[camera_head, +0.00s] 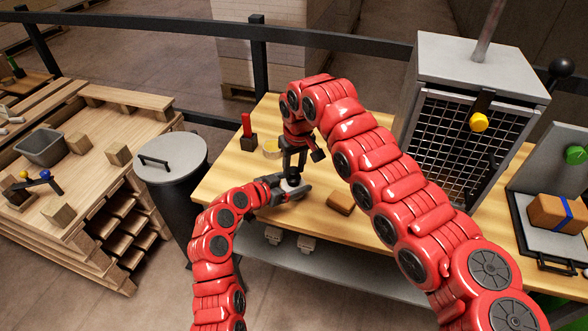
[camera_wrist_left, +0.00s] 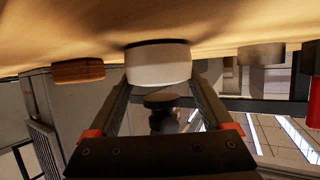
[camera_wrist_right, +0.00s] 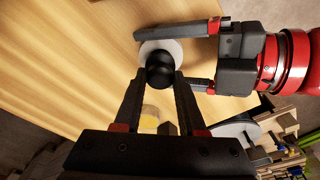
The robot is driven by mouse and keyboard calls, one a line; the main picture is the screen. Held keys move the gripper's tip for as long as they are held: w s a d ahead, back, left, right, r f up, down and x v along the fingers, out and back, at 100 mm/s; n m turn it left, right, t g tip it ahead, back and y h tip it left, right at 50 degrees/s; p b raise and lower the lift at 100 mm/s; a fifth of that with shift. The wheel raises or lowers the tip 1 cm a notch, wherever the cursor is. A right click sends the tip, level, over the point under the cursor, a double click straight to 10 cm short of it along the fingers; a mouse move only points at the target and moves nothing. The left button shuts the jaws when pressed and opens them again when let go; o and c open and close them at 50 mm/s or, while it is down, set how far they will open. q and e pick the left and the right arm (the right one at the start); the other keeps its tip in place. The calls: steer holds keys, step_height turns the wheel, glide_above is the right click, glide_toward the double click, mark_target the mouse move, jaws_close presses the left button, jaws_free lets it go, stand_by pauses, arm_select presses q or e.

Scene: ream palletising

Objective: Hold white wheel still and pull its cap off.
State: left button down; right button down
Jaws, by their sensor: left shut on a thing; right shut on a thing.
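The white wheel (camera_wrist_left: 158,65) is a short round drum by the wooden tabletop. My left gripper (camera_head: 288,190) has its fingers on either side of the wheel and is shut on it. The cap (camera_wrist_right: 160,70) is a black rounded knob, in front of the white disc of the wheel (camera_wrist_right: 172,48) in the right wrist view. My right gripper (camera_head: 294,170) comes from above and is shut on the cap, with a fingertip on each side. The left wrist view shows the dark cap (camera_wrist_left: 162,101) close to the wheel; I cannot tell whether they touch.
A wooden block (camera_head: 340,202) lies right of the grippers. A red-handled block (camera_head: 248,138) and a pale yellow round piece (camera_head: 271,148) stand behind them. A grey mesh-fronted cabinet (camera_head: 462,130) is at right, a lidded bin (camera_head: 172,157) at left. The table's front left is bare.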

mark_target(294, 170)
steer(key=shift+r, duration=0.45)
steer(key=shift+r, duration=2.05)
arm_select(q)
jaws_free()
